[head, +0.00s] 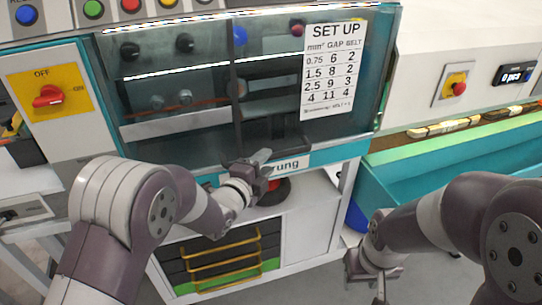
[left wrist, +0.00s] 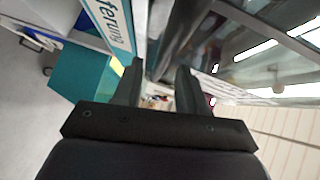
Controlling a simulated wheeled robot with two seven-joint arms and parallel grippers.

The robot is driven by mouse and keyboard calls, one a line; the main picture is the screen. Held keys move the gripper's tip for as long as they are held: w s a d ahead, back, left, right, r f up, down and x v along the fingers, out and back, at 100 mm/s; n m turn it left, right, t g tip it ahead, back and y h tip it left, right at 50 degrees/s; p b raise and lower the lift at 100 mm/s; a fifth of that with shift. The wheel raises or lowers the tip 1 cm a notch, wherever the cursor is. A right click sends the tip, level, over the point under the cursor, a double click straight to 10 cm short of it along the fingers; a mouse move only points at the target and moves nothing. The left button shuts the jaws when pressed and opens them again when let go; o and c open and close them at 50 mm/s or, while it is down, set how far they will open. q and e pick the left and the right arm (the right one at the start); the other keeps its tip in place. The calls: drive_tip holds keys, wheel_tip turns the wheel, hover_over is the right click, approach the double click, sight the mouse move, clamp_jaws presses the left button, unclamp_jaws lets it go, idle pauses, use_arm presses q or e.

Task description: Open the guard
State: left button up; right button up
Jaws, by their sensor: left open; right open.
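The guard (head: 272,78) is a clear, dark-tinted cover across the front of the machine, with a dark upright bar near its middle; it looks closed. A SET UP sheet (head: 334,68) shows over its right half. My right gripper (head: 370,274) is open and empty, low at the right.
A red switch on a yellow plate (head: 49,96) is left of the guard. Coloured buttons (head: 130,6) line the top. A teal trough (head: 450,165) stands at the right. Below the machine are a white shelf and a black rack with yellow bars (head: 222,262).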

sight(271, 157)
use_arm(q)
drive_tip(key=shift+x, duration=1.95)
drive_tip(key=shift+r, duration=0.1)
use_arm(e)
drive_tip(key=shift+s+r, duration=0.1)
use_arm(q)
drive_tip(key=shift+a, duration=0.1)
use_arm(e)
drive_tip(key=shift+a, duration=0.1)
